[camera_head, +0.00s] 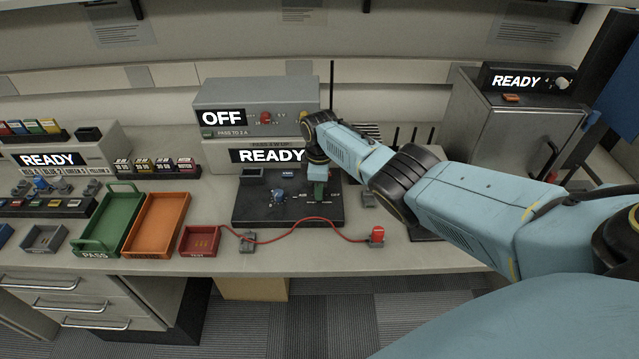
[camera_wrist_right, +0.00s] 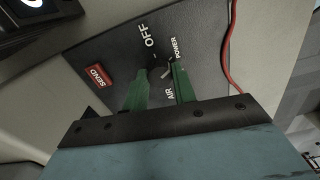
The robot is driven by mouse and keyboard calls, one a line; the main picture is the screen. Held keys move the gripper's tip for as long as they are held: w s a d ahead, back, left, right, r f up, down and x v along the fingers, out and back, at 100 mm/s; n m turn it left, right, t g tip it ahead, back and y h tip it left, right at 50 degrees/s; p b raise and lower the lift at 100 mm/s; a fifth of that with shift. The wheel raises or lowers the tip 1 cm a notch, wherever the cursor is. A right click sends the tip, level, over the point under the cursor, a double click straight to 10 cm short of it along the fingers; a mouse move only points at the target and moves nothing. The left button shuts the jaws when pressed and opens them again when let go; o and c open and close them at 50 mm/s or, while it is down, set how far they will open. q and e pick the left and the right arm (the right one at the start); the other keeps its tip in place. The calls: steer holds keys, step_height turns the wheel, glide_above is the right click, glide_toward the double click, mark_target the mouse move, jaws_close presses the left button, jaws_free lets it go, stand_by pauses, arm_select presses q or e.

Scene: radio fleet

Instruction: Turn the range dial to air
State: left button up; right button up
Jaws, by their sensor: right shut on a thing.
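The range dial (camera_wrist_right: 161,71) is a small dark knob on a black panel, with the words OFF, POWER and AIR printed around it in the right wrist view. My right gripper (camera_wrist_right: 160,80) has its two green fingers shut on the dial, one on each side. In the head view the right gripper (camera_head: 318,194) reaches down onto the black panel (camera_head: 245,214) and hides the dial. The fingers cover part of the knob, so I cannot tell exactly where it points. My left gripper is not in view.
A blue knob (camera_head: 278,196) sits left of the gripper on the same panel. A red SEND key (camera_wrist_right: 98,75) is near the dial. A red cable (camera_head: 300,236) runs along the front. Grey units (camera_head: 285,95) stand behind; green (camera_head: 112,222) and orange (camera_head: 155,225) trays are left.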

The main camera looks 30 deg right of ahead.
steer(key=m, duration=0.3)
steer(key=shift+r+m+p, duration=0.1)
steer(key=shift+m+p, duration=0.25)
steer(key=shift+m, duration=0.05)
steer(key=m, duration=0.3)
steer(key=shift+m+p, duration=0.3)
steer(key=m, duration=1.1)
steer(key=shift+a+m+p, duration=0.1)
steer(key=shift+m+p, duration=0.25)
steer(key=shift+m, duration=2.15)
steer(key=o, duration=1)
